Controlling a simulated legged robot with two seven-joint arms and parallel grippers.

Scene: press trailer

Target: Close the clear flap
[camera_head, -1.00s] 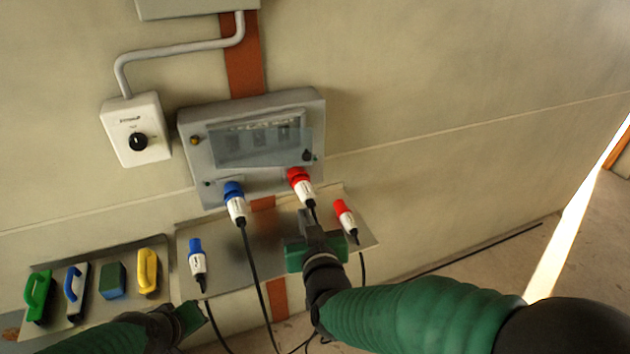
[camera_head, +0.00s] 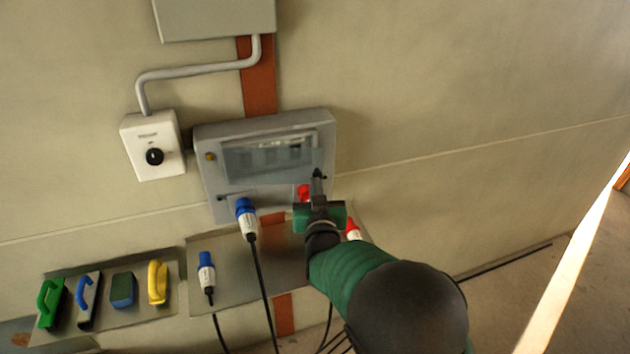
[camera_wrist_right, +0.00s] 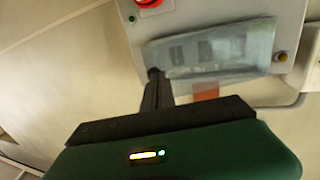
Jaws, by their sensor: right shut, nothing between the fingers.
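The clear flap (camera_head: 268,160) covers the window of the grey socket box (camera_head: 205,180) on the wall. Whether it lies flush is not clear. It also shows in the right wrist view (camera_wrist_right: 210,52), tilted in the picture, with dark modules behind it. My right gripper (camera_head: 317,174) is shut and empty, its fingertips at the flap's lower right corner. In the right wrist view the fingertips (camera_wrist_right: 154,76) overlap the flap's corner; touch is not certain. My left gripper is out of view.
A blue plug (camera_head: 245,207) sits in the box's lower left socket. A metal shelf (camera_head: 225,280) below holds another blue plug (camera_head: 206,268) and a red one (camera_head: 353,232). A tray (camera_head: 140,307) of brushes and sponges is left. A switch box (camera_head: 150,130) is upper left.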

